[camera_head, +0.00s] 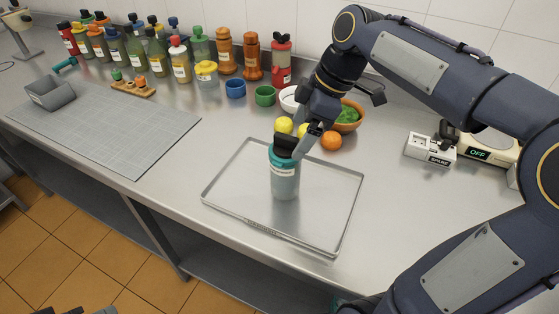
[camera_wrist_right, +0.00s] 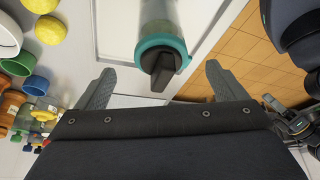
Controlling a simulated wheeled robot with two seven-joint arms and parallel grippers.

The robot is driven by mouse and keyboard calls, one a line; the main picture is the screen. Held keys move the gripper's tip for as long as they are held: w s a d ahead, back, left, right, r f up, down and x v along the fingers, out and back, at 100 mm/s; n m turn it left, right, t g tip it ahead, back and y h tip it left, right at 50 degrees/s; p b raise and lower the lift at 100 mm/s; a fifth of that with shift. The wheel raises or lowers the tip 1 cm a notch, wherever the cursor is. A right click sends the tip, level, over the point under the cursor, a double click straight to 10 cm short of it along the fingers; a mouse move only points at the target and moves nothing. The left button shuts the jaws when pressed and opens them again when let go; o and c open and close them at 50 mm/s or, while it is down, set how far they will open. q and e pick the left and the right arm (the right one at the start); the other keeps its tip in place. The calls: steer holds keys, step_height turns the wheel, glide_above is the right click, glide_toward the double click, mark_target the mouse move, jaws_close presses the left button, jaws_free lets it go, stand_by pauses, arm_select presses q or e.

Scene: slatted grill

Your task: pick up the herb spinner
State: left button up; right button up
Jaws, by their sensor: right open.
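The herb spinner (camera_head: 285,181) is a pale see-through container with a label, a teal collar and a black top. It stands upright on a metal tray (camera_head: 227,174). My right gripper (camera_head: 299,142) is open, at the black top in the head view. In the right wrist view its two fingers are spread, and the spinner's teal collar (camera_wrist_right: 160,48) and black top show between and beyond them. No finger is seen to close on it. Part of my left arm may show at the edge, but its jaws cannot be made out.
Lemons (camera_head: 284,125), an orange (camera_head: 331,140) and a bowl of greens (camera_head: 347,117) sit just behind the tray. Bottles (camera_head: 180,60) line the wall. A scale (camera_head: 486,151) stands at the right. A grey mat (camera_head: 130,125) lies at left, with bare counter between it and the tray.

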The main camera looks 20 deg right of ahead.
mark_target(286, 149)
steer(key=x, duration=0.7)
steer(key=shift+a, duration=0.2)
steer(key=shift+c, duration=0.4)
steer(key=c, duration=1.4)
steer(key=shift+r, duration=0.1)
steer(key=shift+c, duration=1)
